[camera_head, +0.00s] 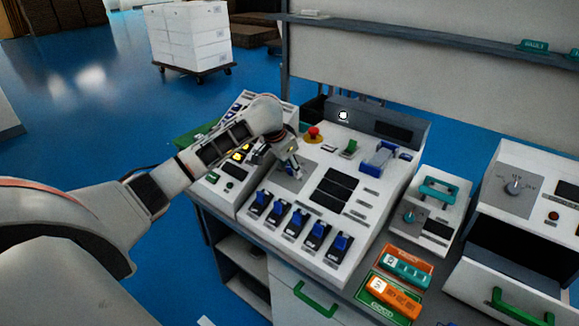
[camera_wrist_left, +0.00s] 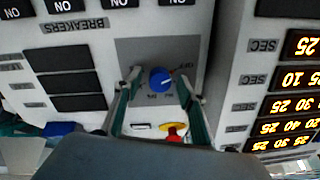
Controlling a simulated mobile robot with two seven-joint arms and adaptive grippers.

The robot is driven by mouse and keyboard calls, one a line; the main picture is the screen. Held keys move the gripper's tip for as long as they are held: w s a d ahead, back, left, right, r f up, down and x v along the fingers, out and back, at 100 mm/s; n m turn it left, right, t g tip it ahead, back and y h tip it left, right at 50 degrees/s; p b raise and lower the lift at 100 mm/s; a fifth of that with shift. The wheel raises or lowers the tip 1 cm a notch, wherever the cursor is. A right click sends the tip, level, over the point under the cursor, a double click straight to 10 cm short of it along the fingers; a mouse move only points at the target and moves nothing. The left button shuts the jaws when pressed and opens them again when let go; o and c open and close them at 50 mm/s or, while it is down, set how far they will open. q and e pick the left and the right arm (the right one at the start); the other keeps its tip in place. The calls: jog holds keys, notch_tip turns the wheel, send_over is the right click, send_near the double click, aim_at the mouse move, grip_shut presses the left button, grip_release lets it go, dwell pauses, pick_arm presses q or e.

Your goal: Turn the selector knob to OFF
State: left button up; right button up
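The blue selector knob (camera_wrist_left: 160,79) sits on a grey plate (camera_wrist_left: 139,50) of the white panel in the left wrist view. In the head view my left gripper (camera_head: 294,169) points down at the grey plate (camera_head: 286,188) and hides the knob. My right gripper is in neither view.
A red mushroom button (camera_head: 313,132) stands behind my left gripper. Several blue breaker switches (camera_head: 299,221) line the panel's front. A panel with lit orange numbers (camera_wrist_left: 297,103) adjoins in the wrist view. A small box with a teal handle (camera_head: 438,190) stands to the right.

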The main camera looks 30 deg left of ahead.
pick_arm(q)
jog(key=shift+r, duration=0.2)
jog(key=v, duration=1.1)
jog(key=shift+s+r, duration=0.25)
jog(key=shift+s, duration=0.05)
